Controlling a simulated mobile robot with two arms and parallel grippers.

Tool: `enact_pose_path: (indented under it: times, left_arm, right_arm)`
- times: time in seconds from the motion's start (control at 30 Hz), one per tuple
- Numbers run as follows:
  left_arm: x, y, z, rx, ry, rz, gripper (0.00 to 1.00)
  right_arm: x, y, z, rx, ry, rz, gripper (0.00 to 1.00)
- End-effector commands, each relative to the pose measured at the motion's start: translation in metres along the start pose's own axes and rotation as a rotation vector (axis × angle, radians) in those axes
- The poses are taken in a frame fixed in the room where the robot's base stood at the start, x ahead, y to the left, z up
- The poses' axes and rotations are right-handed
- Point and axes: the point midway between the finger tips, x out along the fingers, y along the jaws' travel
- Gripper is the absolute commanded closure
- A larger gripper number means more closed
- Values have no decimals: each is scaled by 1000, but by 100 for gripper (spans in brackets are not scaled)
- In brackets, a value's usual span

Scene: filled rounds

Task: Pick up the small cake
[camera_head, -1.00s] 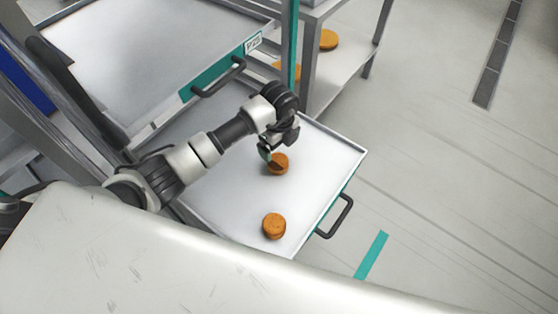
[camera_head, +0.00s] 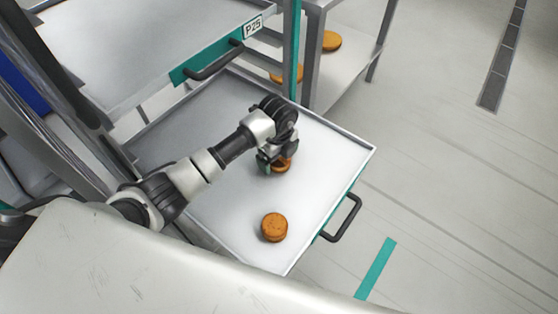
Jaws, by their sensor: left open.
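Two small round golden-brown cakes are on the pulled-out white tray (camera_head: 330,165). The nearer cake (camera_head: 274,227) lies clear near the tray's front edge. The farther cake (camera_head: 283,166) is partly hidden by my left gripper (camera_head: 275,165). My left gripper points down over the farther cake, with its fingers open around or right beside it; I cannot tell if they touch it. My right gripper does not show.
An upper tray labelled P25 (camera_head: 120,45) overhangs at the upper left, with a dark handle. The lower tray has its own handle (camera_head: 341,218). A metal shelf at the back holds another cake (camera_head: 331,41). Open floor lies to the right.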

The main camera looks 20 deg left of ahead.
Motion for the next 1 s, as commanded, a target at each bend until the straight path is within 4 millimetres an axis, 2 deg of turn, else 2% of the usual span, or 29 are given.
enact_pose_path:
  times: [0.1, 0.37, 0.6, 0.63, 1.0]
  left_arm:
    - [3, 0, 0, 0, 0, 0, 5]
    - [2, 0, 0, 0, 0, 0, 7]
    - [2, 0, 0, 0, 1, 0, 43]
    - [2, 0, 0, 0, 1, 0, 46]
    - [1, 0, 1, 0, 0, 0, 45]
  right_arm:
    - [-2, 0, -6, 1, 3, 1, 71]
    - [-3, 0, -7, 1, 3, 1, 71]
    - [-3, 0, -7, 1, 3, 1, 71]
    - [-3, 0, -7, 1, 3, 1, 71]
    - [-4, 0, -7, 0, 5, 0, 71]
